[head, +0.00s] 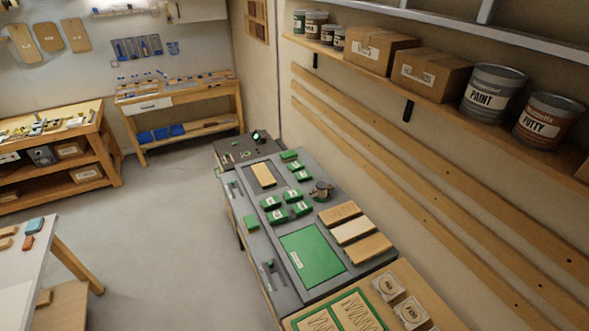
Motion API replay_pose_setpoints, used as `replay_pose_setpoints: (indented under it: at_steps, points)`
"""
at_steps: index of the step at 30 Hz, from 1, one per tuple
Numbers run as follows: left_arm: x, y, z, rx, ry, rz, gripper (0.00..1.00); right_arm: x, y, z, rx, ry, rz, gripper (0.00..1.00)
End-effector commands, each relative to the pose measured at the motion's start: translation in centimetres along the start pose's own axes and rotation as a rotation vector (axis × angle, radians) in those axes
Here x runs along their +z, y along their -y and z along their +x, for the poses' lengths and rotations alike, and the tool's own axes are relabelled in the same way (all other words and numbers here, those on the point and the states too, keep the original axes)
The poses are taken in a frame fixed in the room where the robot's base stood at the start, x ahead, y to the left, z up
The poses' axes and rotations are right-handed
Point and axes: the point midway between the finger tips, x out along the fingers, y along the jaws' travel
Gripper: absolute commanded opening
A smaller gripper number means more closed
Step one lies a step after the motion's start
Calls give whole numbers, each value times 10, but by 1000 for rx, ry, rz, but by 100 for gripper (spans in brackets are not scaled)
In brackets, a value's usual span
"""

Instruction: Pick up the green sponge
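Several small green blocks lie on the grey bench along the right wall, and I cannot tell for sure which is the sponge. A plain green block (251,222) lies near the bench's front edge. Another plain green block (289,155) lies at the far end. Several green blocks with pale labels, such as one labelled block (270,203), sit in the middle. Neither of my grippers is in view, and nothing is seen held.
The grey bench (262,237) also bears a large green panel (312,256), wooden blocks (352,230) and a round metal part (322,190). A shelf with a paint can (493,92) hangs above. A white table (22,270) stands at left. The floor (165,230) between is clear.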

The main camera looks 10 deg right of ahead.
Motion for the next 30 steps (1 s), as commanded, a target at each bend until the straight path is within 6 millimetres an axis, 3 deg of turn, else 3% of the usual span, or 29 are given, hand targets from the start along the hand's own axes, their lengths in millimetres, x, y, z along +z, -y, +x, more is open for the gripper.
replay_pose_setpoints:
  at_steps: [7,24,30]
  points:
    - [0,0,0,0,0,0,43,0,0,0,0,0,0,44]
    - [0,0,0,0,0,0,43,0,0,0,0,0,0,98]
    - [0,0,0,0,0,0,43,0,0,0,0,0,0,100]
